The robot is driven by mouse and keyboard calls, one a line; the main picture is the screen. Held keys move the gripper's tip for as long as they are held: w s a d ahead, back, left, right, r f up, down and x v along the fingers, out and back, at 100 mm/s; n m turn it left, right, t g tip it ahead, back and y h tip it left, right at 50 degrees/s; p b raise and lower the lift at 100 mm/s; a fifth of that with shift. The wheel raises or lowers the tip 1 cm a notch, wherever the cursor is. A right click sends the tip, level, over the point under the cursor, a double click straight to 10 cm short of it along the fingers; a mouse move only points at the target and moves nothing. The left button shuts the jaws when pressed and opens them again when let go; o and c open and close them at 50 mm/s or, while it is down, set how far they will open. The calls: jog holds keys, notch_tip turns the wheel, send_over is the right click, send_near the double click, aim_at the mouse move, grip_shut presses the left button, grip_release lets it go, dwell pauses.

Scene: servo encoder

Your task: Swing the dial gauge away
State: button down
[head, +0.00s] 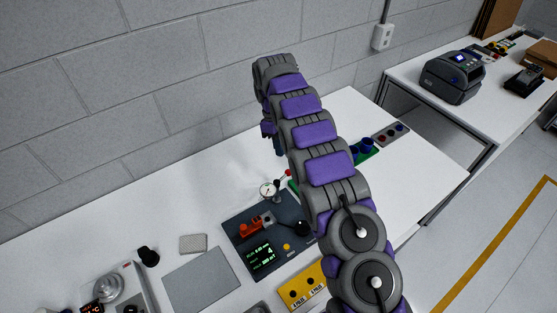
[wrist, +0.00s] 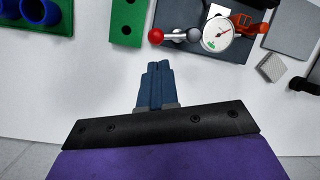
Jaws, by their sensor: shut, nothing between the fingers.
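The dial gauge (wrist: 217,36) has a round white face with a red needle and stands at the back edge of the dark test station; it also shows in the head view (head: 267,189). In the head view, my arm hides most of my gripper (head: 279,147).
The dark station (head: 235,232) carries an orange-red part (head: 249,229) and a green-lit display (head: 262,257). A green block (wrist: 127,22) and blue cups (wrist: 38,10) stand left in the wrist view. A grey pad (head: 202,280) lies beside the station. White tabletop is clear near the wall.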

aim_at(289, 173)
jog(key=a+r+n+t+h, duration=0.1)
jog(key=a+r+n+t, duration=0.1)
jog(key=a+r, duration=0.35)
jog(key=d+b+x, duration=0.2)
jog(key=x, duration=1)
jog(key=shift+s+d+b, duration=0.2)
jog(key=shift+s+b, duration=0.15)
jog(key=shift+s, duration=0.1)
jog(key=shift+d+r+m+p, duration=0.15)
jog(key=shift+d+m+p, duration=0.15)
jog(key=shift+m, duration=0.3)
jog(key=m, duration=0.1)
jog(key=d+m+g+p, duration=0.1)
jog(key=m, duration=0.1)
jog(key=d+m, duration=0.1)
jog(key=shift+s+m+y, duration=0.3)
jog(key=shift+s, duration=0.1)
jog(key=shift+s+d+m+g+p, duration=0.3)
jog(key=shift+d+m+p, duration=0.1)
jog(key=shift+m, duration=0.4)
jog(key=shift+s, duration=0.1)
jog(key=shift+s+d, duration=0.1)
jog(key=shift+d, duration=0.05)
jog(key=shift+r, duration=0.1)
